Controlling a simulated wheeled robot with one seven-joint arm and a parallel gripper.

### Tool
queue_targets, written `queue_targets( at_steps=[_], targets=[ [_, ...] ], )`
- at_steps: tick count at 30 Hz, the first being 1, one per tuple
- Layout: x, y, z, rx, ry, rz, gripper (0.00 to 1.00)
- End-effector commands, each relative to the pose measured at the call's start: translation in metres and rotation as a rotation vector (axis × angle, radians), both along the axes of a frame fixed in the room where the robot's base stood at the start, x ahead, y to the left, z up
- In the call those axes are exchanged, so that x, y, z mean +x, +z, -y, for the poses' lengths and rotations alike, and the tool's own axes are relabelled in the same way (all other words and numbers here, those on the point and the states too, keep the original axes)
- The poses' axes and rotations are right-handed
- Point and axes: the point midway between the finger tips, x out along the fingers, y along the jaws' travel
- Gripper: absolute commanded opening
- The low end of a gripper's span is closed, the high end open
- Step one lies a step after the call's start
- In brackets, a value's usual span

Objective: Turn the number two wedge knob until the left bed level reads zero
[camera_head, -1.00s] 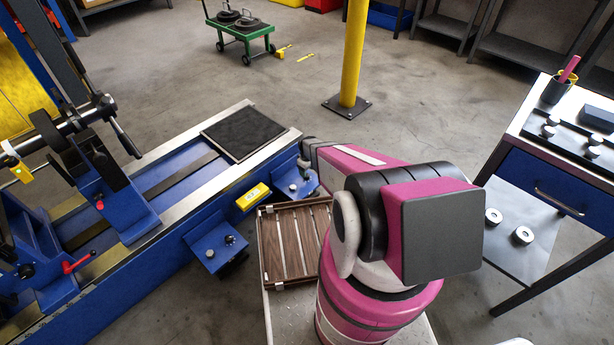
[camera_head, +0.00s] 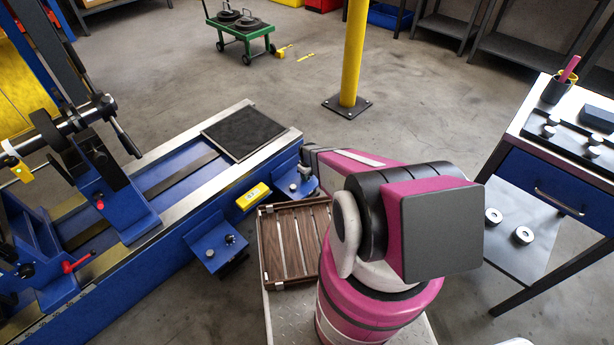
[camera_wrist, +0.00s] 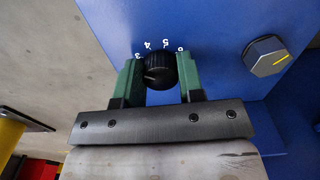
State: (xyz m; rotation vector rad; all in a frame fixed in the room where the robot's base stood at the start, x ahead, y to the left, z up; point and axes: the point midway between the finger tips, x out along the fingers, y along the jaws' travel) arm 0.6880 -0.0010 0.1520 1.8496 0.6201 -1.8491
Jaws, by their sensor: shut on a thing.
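In the wrist view a round black knob (camera_wrist: 157,72) with a pale pointer line stands on a blue plate (camera_wrist: 215,35). White numbers 3 to 6 curve around its far side. My gripper (camera_wrist: 160,80) has its two green fingers closed on the knob, one on each side. In the head view my arm hides most of the gripper, which is at the right blue bracket (camera_head: 289,187) of the bed. A yellow level (camera_head: 252,196) sits at the bed's side edge; its reading is too small to tell. I cannot make out a knob number.
A hex bolt head (camera_wrist: 267,56) with a yellow mark is right of the knob. A second blue bracket (camera_head: 215,242) stands nearer, with a slatted wooden tray (camera_head: 264,262) beside it. A black mat (camera_head: 242,132) covers the bed's end. A yellow post (camera_head: 353,60) rises beyond.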

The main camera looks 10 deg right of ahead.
Motion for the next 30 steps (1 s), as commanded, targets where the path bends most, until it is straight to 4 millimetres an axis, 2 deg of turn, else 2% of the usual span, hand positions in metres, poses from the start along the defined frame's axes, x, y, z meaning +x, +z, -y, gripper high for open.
queue_targets(
  at_steps=[9,21,22,24,30],
  targets=[
    [-0.0004,0.0005,-0.0006,-0.001,-0.234,-0.001,0.12],
    [-0.0003,0.0007,-0.0006,-0.001,-0.268,-0.001,0.12],
    [-0.0003,0.0007,-0.0006,-0.001,-0.268,-0.001,0.45],
    [-0.0003,0.0006,-0.0006,-0.001,-0.267,-0.001,0.61],
    [-0.0003,0.0004,-0.0006,0.000,-0.267,0.000,0.61]
  ],
)
